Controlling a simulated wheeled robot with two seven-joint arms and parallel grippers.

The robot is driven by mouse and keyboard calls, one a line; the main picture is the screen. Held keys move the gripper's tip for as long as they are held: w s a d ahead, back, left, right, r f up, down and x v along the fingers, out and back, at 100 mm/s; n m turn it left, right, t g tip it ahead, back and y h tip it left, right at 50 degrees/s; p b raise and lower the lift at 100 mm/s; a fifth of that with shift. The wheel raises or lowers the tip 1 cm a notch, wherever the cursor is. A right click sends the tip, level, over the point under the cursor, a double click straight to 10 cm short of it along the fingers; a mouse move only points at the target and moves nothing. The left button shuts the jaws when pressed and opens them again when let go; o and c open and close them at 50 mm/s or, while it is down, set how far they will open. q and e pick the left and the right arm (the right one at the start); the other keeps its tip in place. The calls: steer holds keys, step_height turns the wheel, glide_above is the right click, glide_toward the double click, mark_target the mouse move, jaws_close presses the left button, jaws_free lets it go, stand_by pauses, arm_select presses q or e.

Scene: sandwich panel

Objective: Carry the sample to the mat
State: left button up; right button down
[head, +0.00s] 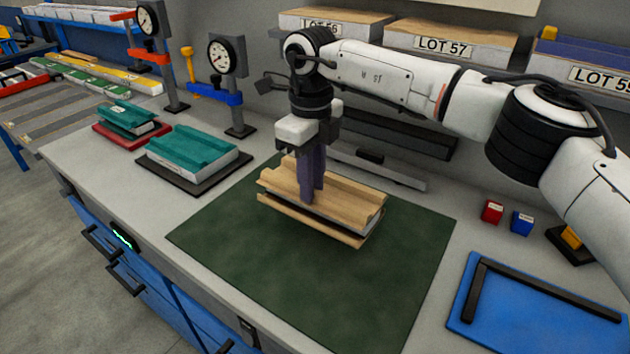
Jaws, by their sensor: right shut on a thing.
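The sample (345,200) is a sandwich panel with tan, ridged wood-coloured faces and a paler layer between them. It is at the back part of the dark green mat (330,285), and I cannot tell whether it rests on the mat or is slightly above it. My right gripper (312,190) comes down on it from above, its purple-grey fingers shut on its middle. The fingertips are partly hidden by the sample. My left gripper is not in view.
Two teal-topped samples (192,148) sit on dark and red pads to the left. Dial gauges (226,55) stand behind them. A blue board (540,315) with a black angle lies at the right, near small red (492,211) and blue (522,222) blocks. The mat's front is clear.

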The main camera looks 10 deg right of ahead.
mark_target(307, 210)
steer(key=shift+w+a, duration=0.25)
steer(key=shift+a, duration=0.35)
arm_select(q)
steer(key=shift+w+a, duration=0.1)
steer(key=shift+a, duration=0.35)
arm_select(e)
steer(key=shift+d, duration=0.15)
steer(key=shift+f, duration=0.1)
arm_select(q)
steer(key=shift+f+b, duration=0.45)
arm_select(e)
steer(key=shift+w+f, duration=0.2)
steer(key=shift+f, duration=0.5)
steer(key=shift+w+f, duration=0.2)
steer(key=shift+f, duration=0.45)
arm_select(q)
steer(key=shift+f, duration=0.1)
arm_select(e)
steer(key=shift+f, duration=0.1)
